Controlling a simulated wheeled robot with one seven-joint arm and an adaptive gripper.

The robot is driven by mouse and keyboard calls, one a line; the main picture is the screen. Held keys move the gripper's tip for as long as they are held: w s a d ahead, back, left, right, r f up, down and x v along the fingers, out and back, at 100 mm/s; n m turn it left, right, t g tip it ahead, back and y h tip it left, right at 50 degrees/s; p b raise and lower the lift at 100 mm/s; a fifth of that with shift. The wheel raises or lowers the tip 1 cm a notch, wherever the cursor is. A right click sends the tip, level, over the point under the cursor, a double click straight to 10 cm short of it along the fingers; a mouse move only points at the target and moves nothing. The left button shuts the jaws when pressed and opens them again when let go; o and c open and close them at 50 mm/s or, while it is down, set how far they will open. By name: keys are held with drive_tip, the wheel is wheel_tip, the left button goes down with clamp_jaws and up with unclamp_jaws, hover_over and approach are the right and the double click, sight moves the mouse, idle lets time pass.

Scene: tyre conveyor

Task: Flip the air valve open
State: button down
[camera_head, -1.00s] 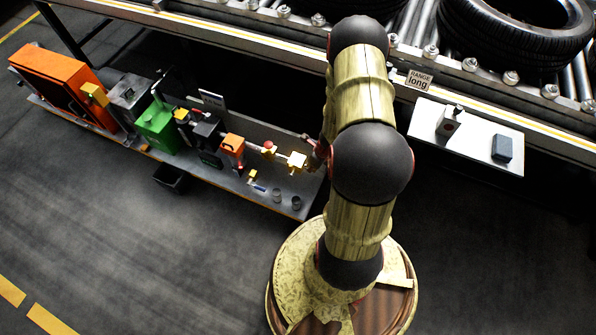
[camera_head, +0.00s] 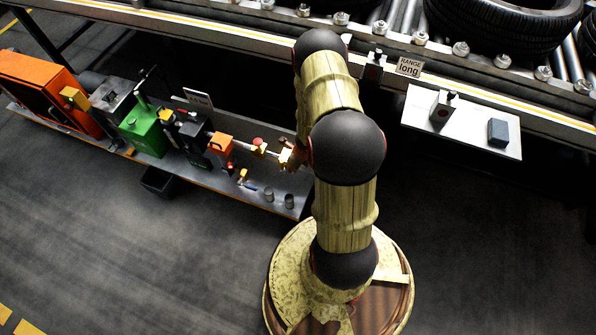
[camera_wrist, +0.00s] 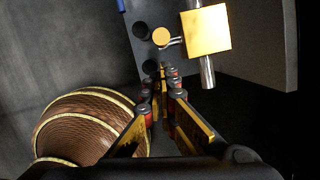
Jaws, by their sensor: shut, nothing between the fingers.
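A yellow block (camera_head: 285,156) sits on a metal pipe at the right end of the bench row. In the wrist view the block (camera_wrist: 207,30) shows a short metal lever with a round yellow end (camera_wrist: 160,36) on its left; this looks like the valve's handle. My gripper (camera_wrist: 162,72) is shut and empty, its fingertips just below the round end in the picture. I cannot tell whether they touch it. In the head view my gripper (camera_head: 298,158) is partly hidden by my arm, beside the yellow block. A red knob (camera_head: 258,143) is farther left on the pipe.
The conveyor (camera_head: 400,55) with tyres runs behind. A white shelf (camera_head: 470,138) is at right. Floor in front is open.

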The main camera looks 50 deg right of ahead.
drive_tip(key=shift+w+a, duration=0.15)
drive_tip(key=shift+w, duration=0.45)
